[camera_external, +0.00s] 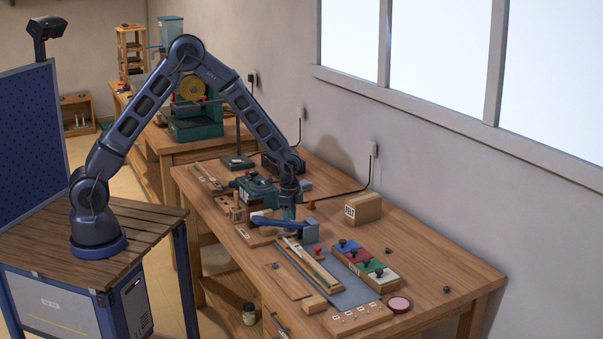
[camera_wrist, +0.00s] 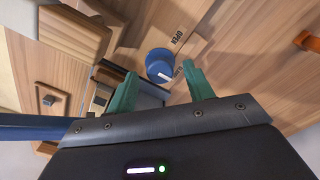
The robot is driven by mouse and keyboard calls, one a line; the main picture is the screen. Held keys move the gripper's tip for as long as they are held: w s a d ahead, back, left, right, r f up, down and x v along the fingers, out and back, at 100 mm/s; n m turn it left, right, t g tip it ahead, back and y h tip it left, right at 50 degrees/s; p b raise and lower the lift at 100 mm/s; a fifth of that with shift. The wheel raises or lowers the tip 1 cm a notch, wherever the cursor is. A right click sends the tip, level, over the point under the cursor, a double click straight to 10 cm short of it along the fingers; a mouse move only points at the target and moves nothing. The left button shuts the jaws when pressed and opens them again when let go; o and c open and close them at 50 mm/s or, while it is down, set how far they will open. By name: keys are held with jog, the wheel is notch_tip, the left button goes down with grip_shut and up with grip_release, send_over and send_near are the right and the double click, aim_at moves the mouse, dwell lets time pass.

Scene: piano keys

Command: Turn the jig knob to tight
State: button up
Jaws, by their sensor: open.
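The jig knob (camera_wrist: 157,62) is round and blue with a white pointer mark, on a wooden board in the wrist view. Its pointer aims to the right, toward a small label (camera_wrist: 178,72) that I cannot read. The word OPEN (camera_wrist: 177,37) is printed above and right of the knob. My gripper (camera_wrist: 161,76) is open, with one green finger on each side of the knob and a gap to each. I cannot tell whether the fingertips reach down to its height. In the external view my gripper (camera_external: 289,213) is low over the bench, and I cannot make out the knob there.
A blue lever (camera_external: 275,222) with a grey block (camera_external: 310,231) lies close to my gripper. A green machine (camera_external: 257,190) stands behind-left, and a cardboard box (camera_external: 363,208) to the right. Coloured plates with black knobs (camera_external: 365,262) lie in front-right. The bench's right end is mostly clear.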

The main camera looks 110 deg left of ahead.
notch_tip(320, 180, up, 10)
dwell(0.5)
jog(key=shift+r, duration=0.1)
jog(key=s+d+r+t+y, duration=0.1)
jog(key=s+d+r, duration=0.4)
jog(key=d+r, duration=0.55)
jog(key=s+d+r+t, duration=0.1)
jog(key=s+d+r, duration=0.4)
jog(key=d+r, duration=0.55)
jog(key=s+d+r+t, duration=0.1)
jog(key=s+d+r, duration=0.1)
jog(key=s+d, duration=0.5)
jog(key=s+d+r+t+h, duration=0.1)
jog(key=s+d+r, duration=0.1)
jog(key=s+d, duration=0.6)
jog(key=s, duration=0.7)
jog(key=shift+s+d+r+t, duration=0.15)
jog(key=shift+s+d+t, duration=0.15)
jog(key=shift+s, duration=0.1)
